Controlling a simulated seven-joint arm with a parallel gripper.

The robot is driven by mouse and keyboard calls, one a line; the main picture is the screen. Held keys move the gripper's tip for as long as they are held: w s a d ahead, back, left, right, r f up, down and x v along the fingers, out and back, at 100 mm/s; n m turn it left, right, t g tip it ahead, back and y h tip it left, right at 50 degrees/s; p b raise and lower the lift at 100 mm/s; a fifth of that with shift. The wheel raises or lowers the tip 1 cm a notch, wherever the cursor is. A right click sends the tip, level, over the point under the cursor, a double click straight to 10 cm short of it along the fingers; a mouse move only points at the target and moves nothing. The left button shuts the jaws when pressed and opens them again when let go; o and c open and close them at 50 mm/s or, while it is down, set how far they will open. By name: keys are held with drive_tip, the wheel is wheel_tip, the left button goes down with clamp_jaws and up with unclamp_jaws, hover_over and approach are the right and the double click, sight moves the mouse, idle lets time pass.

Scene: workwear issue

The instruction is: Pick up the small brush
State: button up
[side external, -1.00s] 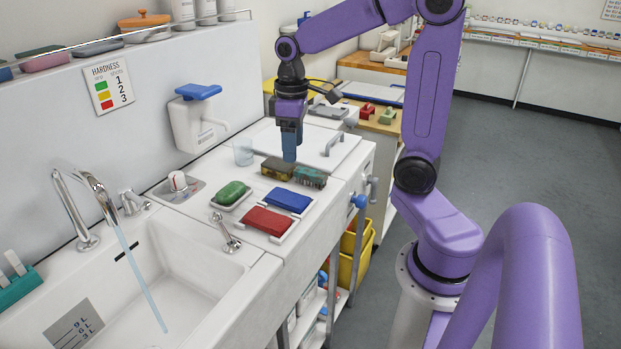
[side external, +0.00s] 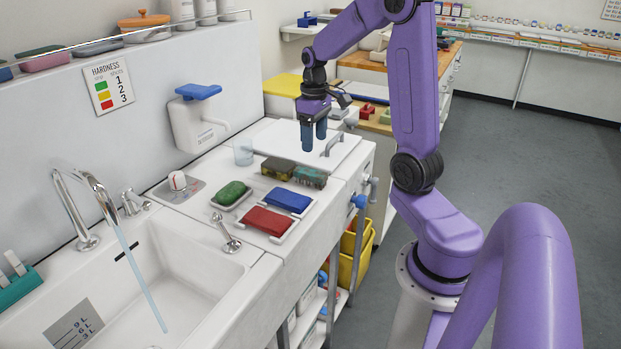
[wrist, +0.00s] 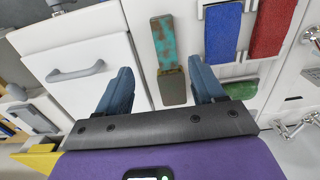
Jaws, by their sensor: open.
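No plainly brush-shaped thing stands out. Two small blocks lie side by side on the white worktop: a mottled teal-and-brown one (side external: 309,178) and a dark olive-brown one (side external: 277,168). I cannot tell whether either is the small brush. In the wrist view the teal-and-brown block (wrist: 163,40) is ahead of the fingers, and the dark block (wrist: 173,90) is nearer, partly between them. My gripper (side external: 314,143) is open and empty, pointing down above the worktop near the lid, behind both blocks. It also shows in the wrist view (wrist: 160,68).
A blue pad (side external: 288,200) and a red pad (side external: 267,221) lie in front, with a green block (side external: 232,191) in a dish. A clear cup (side external: 243,152) stands left of the blocks. A white lid with a handle (side external: 331,147) is behind. The sink (side external: 190,275) is at front left.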

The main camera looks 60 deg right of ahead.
hover_over(310, 172)
drive_tip(key=f, duration=0.4)
drive_tip(key=d+f, duration=0.1)
drive_tip(key=shift+s+f, duration=0.4)
drive_tip(key=shift+w+a+f, duration=0.1)
drive_tip(key=shift+a+f, duration=0.05)
drive_tip(key=shift+f, duration=0.75)
drive_tip(key=shift+w+a+f, duration=0.15)
drive_tip(key=shift+f, duration=0.7)
drive_tip(key=shift+w+a+f, duration=0.1)
drive_tip(key=shift+a+f, duration=0.05)
drive_tip(key=shift+f, duration=0.75)
drive_tip(key=c, duration=1.1)
